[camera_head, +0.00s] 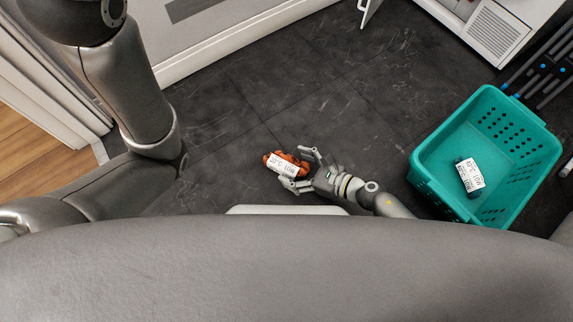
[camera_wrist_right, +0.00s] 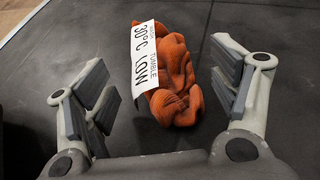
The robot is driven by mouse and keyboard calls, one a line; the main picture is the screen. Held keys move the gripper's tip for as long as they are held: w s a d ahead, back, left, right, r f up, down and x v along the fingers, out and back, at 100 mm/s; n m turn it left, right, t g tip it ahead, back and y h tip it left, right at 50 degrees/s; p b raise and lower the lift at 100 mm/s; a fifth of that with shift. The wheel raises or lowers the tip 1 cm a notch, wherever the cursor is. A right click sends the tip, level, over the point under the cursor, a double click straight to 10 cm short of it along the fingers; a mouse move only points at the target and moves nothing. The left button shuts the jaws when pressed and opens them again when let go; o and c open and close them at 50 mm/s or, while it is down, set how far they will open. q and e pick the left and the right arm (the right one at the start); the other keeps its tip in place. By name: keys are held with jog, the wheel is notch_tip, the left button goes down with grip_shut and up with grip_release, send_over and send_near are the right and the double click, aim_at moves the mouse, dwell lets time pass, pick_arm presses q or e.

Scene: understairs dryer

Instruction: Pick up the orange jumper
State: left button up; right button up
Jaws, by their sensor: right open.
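The orange jumper (camera_head: 279,160) lies bunched up on the dark tiled floor in the head view, with a white care label across it. In the right wrist view the jumper (camera_wrist_right: 182,80) lies ahead of and partly between the fingers. Its label reads "30°C LOW" and "TUMBLE". My right gripper (camera_head: 299,169) is open, with its fingers on either side of the jumper's near end. In the right wrist view the gripper (camera_wrist_right: 165,95) shows a gap between each finger pad and the orange cloth. My left gripper is out of the head view; only my left arm shows.
A teal basket (camera_head: 425,150) stands at the right with a dark labelled item (camera_head: 473,190) inside. A white cabinet with a vent (camera_head: 492,36) is at the top right, beside dark poles. A white-trimmed wall runs along the left.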

aim_at(287, 164)
jog(key=b+x, duration=0.1)
jog(key=x, duration=0.2)
jog(key=shift+w+a+f, duration=0.2)
jog(key=shift+w, duration=0.05)
jog(key=c, duration=1.2)
